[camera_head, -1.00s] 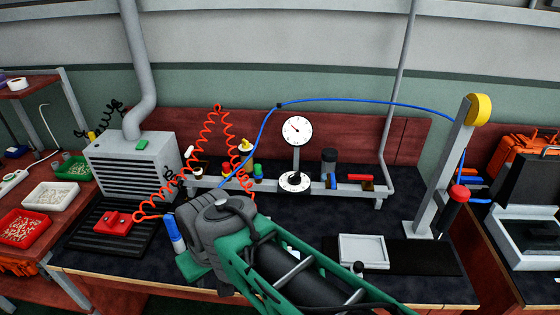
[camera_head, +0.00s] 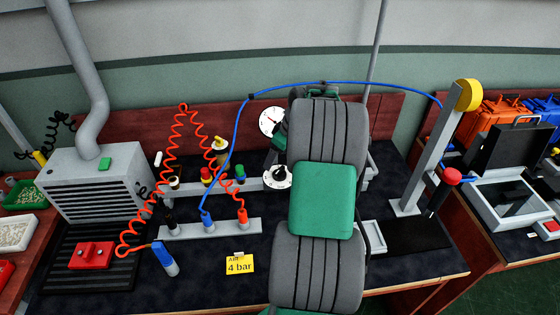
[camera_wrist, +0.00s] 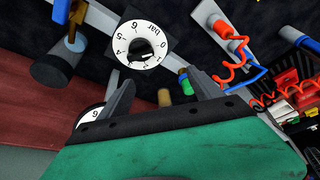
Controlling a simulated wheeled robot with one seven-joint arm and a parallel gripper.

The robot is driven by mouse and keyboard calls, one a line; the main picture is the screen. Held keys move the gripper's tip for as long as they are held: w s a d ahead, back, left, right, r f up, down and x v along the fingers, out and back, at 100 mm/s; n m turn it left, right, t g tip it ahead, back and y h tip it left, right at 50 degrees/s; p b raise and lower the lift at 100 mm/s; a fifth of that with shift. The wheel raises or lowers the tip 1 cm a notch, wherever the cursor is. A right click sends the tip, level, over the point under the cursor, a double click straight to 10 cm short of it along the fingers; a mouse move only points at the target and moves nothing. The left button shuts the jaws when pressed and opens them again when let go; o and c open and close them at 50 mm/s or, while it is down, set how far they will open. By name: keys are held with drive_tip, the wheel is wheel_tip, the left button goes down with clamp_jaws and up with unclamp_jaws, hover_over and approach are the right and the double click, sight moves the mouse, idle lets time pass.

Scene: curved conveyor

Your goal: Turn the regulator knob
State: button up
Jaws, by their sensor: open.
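The regulator knob (camera_head: 277,177) is a round white dial with a dark centre, low on the rail under the gauge. In the wrist view the knob (camera_wrist: 142,45) shows a black centre piece and printed numbers with "bar". My gripper (camera_head: 275,150) is just above the knob in the head view, partly hidden by my arm. In the wrist view my gripper (camera_wrist: 163,92) has its two dark fingers apart with nothing between them. The knob lies beyond the fingertips, nearer the left finger. I see no contact.
A white pressure gauge (camera_head: 270,121) stands right above the knob, close to my gripper. A yellow card (camera_head: 239,264) reads "AIR 4 bar". A red coiled hose (camera_head: 182,108) and a blue hose (camera_head: 238,130) hang left. A grey post (camera_head: 440,150) stands right.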

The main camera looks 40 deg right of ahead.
sight(279, 169)
drive_tip(key=d+f, duration=0.1)
drive_tip(key=f, duration=0.2)
drive_tip(key=w+d+f+p, duration=0.1)
drive_tip(key=f, duration=0.1)
drive_tip(key=d+f, duration=0.1)
drive_tip(key=f, duration=0.2)
drive_tip(key=shift+w+f+p, duration=0.35)
drive_tip(key=shift+w+p, duration=0.05)
drive_tip(key=shift+c, duration=0.2)
drive_tip(key=c, duration=1.3)
